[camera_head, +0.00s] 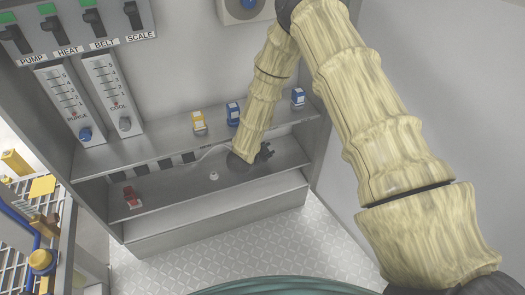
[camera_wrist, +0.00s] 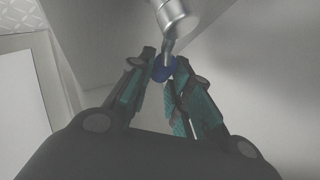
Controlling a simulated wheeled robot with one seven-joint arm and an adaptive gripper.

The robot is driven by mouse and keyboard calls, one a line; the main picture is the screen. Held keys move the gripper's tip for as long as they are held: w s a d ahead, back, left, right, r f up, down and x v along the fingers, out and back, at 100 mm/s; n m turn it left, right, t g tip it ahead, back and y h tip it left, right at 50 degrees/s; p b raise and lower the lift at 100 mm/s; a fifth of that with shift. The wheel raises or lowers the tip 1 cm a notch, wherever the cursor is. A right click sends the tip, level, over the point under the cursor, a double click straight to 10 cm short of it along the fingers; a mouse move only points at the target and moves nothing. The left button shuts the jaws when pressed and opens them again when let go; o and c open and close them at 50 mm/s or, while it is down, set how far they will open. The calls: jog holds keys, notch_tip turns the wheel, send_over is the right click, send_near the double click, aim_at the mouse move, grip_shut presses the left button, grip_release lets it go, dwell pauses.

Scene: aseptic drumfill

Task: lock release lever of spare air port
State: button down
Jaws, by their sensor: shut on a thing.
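My gripper (camera_head: 265,152) reaches down into the cabinet, just above the lower shelf, with its fingertips toward the right. In the wrist view its two fingers (camera_wrist: 165,70) are closed around a small blue piece (camera_wrist: 164,68). This piece sits at the end of a thin metal stem below a silver cylindrical fitting (camera_wrist: 175,18). I take it for the release lever of an air port, but no label shows. In the head view the piece in the grip is too small to make out, and my arm covers part of the shelf behind it.
A yellow fitting (camera_head: 199,123) and blue ones (camera_head: 233,114) (camera_head: 298,98) stand on the upper ledge. A red fitting (camera_head: 132,197) and a small white knob (camera_head: 213,176) are on the lower shelf (camera_head: 165,203). Gauges (camera_head: 112,95) and switches are at upper left.

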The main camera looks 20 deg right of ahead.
jog(key=shift+a+f, duration=0.15)
jog(key=shift+a, duration=0.05)
jog(key=c, duration=1.3)
grip_release()
jog(key=shift+d, duration=0.15)
jog(key=v, duration=1.2)
